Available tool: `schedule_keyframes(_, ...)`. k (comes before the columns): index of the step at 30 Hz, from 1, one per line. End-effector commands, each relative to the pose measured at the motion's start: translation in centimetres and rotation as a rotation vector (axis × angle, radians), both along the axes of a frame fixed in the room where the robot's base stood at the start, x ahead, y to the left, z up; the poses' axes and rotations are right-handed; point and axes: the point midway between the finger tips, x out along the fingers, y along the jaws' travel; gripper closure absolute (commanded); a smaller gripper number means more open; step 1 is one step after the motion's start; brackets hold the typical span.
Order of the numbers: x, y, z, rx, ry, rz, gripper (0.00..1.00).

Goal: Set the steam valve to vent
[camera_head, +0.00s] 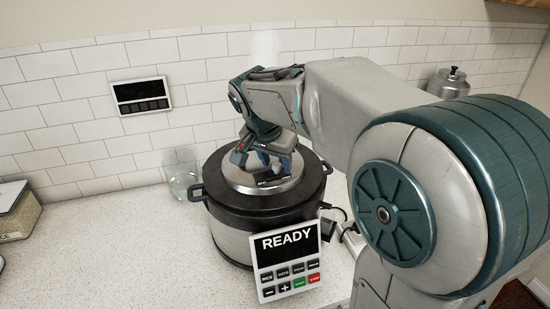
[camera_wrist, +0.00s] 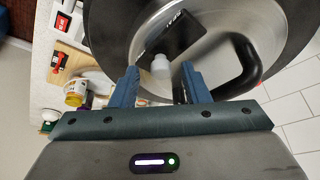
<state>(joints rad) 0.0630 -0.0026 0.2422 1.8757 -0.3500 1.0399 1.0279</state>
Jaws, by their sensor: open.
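The pressure cooker (camera_head: 228,240) stands on the counter, a dark pot with side handles and a silver lid (camera_head: 232,180). Its front panel (camera_head: 287,258) reads READY above several buttons. In the wrist view the silver lid (camera_wrist: 228,22) carries a black piece (camera_wrist: 180,35) and a curved black handle (camera_wrist: 243,68). A small whitish cylinder, probably the steam valve (camera_wrist: 161,66), shows by the black piece. My gripper (camera_wrist: 160,72) is open over the lid, its blue fingertips on either side of this cylinder. I cannot tell whether they touch it. In the head view my gripper (camera_head: 268,165) hides part of the lid.
A clear glass jar (camera_head: 183,182) stands left of the cooker near the tiled wall. A dark wall panel (camera_head: 141,95) hangs above it. A rice container (camera_head: 18,212) is at the far left. A metal canister (camera_head: 448,84) stands behind my arm.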

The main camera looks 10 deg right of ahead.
Motion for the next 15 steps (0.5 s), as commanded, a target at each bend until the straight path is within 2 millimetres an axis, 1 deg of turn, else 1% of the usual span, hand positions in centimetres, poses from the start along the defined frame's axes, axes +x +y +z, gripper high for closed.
schedule_keyframes(4, -0.2, 0.3, 0.8, 0.000, -0.004, 0.000, 0.58)
schedule_keyframes(7, -0.6, 0.7, 2.2, 0.002, -0.007, 0.000, 0.58)
schedule_keyframes(15, -2.4, 2.2, 7.9, 0.001, -0.006, 0.001, 0.58)
